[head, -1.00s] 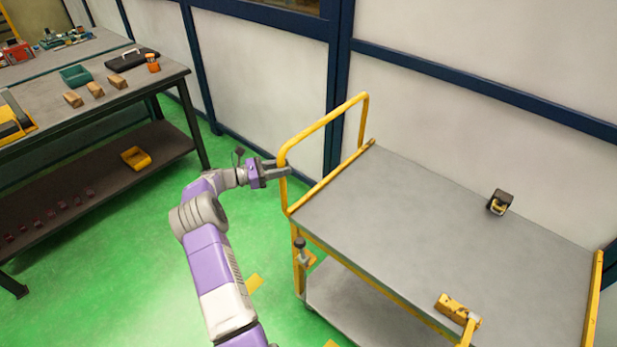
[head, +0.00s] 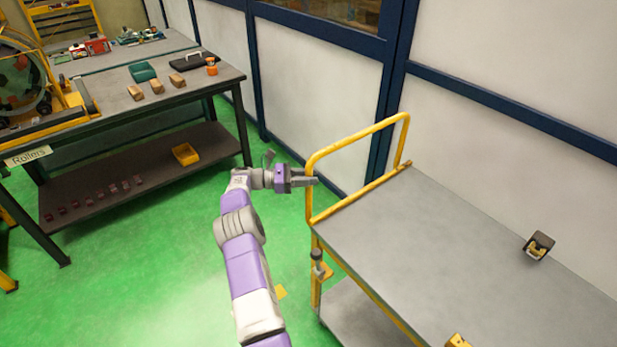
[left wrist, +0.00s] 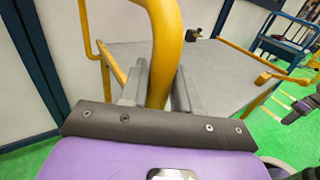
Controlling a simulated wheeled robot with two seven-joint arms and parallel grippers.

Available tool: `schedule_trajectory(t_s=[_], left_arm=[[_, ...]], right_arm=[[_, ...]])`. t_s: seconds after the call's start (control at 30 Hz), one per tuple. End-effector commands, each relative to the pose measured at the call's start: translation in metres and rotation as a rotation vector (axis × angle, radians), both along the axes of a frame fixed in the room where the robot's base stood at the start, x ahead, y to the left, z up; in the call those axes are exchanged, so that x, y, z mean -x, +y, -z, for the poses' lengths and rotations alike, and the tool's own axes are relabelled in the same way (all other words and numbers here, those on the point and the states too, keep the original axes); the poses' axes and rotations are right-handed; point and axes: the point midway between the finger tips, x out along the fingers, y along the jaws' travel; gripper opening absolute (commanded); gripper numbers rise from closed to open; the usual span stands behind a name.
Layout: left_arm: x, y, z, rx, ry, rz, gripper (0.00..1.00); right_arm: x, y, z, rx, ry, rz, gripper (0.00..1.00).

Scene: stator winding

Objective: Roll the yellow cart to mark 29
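The yellow cart (head: 435,230) has a grey top deck and a yellow tube handle (head: 358,137) at its left end. It stands at the right of the head view, along the wall. My left gripper (head: 312,181) is at the handle's near upright. In the left wrist view its fingers (left wrist: 158,90) lie on both sides of the yellow tube (left wrist: 166,50), close against it. Part of my right gripper (left wrist: 302,106) seems to show at the right edge of the left wrist view; its fingers are unclear. No number 29 is readable.
A workbench (head: 140,95) with a lower shelf stands at the left. A yellow floor patch (head: 281,291) is beside the cart. Green floor is open between bench and cart. Panelled wall runs behind.

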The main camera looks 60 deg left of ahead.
Motion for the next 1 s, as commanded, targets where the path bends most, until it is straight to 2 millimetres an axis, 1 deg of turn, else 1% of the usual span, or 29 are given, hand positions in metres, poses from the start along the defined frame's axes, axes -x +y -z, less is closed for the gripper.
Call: schedule_trajectory(t_s=[0.03,0.1,0.13,0.37,0.47,0.57,0.63,0.8,1.0], left_arm=[[-0.001,-0.001,-0.001,0.002,-0.005,0.001,0.37],[-0.001,0.000,-0.001,0.001,-0.004,0.000,0.48],[-0.001,0.000,-0.001,0.001,-0.004,0.000,0.49],[0.000,0.000,-0.001,0.000,-0.002,-0.002,0.49],[0.004,0.003,-0.001,-0.001,-0.003,-0.004,0.49],[0.014,0.009,0.000,0.000,-0.002,-0.004,0.49],[0.026,0.015,-0.001,-0.002,-0.002,-0.006,0.49],[0.047,0.027,0.000,-0.001,-0.005,-0.004,0.49],[0.059,0.034,0.000,0.001,-0.005,-0.002,0.49]], right_arm=[[0.000,0.000,0.000,0.000,0.000,0.000,0.59],[0.000,0.000,0.000,0.000,0.000,0.000,0.59],[0.000,0.000,0.000,0.000,0.000,0.000,0.59],[0.000,0.000,0.000,0.000,0.000,0.000,0.59],[0.000,0.000,-0.001,0.000,0.000,0.000,0.59],[0.000,0.000,-0.002,0.000,0.000,0.000,0.59],[0.000,0.000,-0.003,0.000,0.000,0.000,0.59],[0.000,0.000,-0.002,0.000,0.000,0.000,0.59],[0.000,0.000,0.001,0.000,0.000,0.000,0.59]])
